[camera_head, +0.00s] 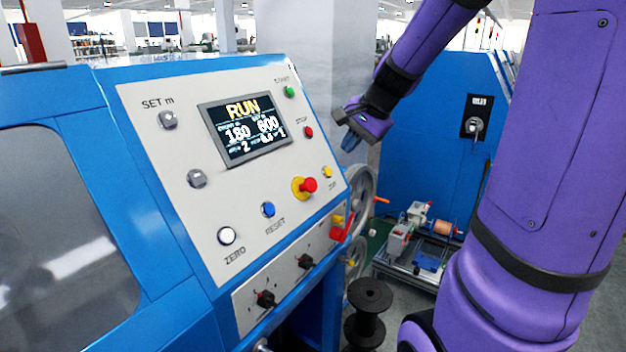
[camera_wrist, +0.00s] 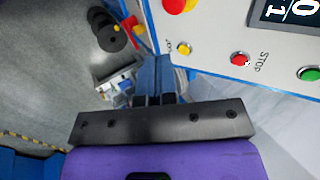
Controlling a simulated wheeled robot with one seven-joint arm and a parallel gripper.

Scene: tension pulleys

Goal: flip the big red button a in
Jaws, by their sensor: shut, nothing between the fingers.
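The big red button (camera_head: 309,185) is a red mushroom knob on a yellow collar, low on the right of the machine's sloped grey panel (camera_head: 180,145). In the wrist view the red button (camera_wrist: 174,5) is cut by the top edge. My gripper (camera_head: 350,143) is shut and empty. In the head view it is up and to the right of the button, beside the panel's right edge. In the wrist view the blue fingertips (camera_wrist: 155,66) are together, pointing up toward the panel's corner, apart from the button.
The small red STOP button (camera_head: 308,132), green START button (camera_head: 289,91) and yellow button (camera_head: 327,172) are nearby on the panel. The screen (camera_head: 244,129) reads RUN. A red-handled lever (camera_head: 341,230), pulley wheel (camera_head: 361,192) and black spool (camera_head: 370,300) stand right of and below it.

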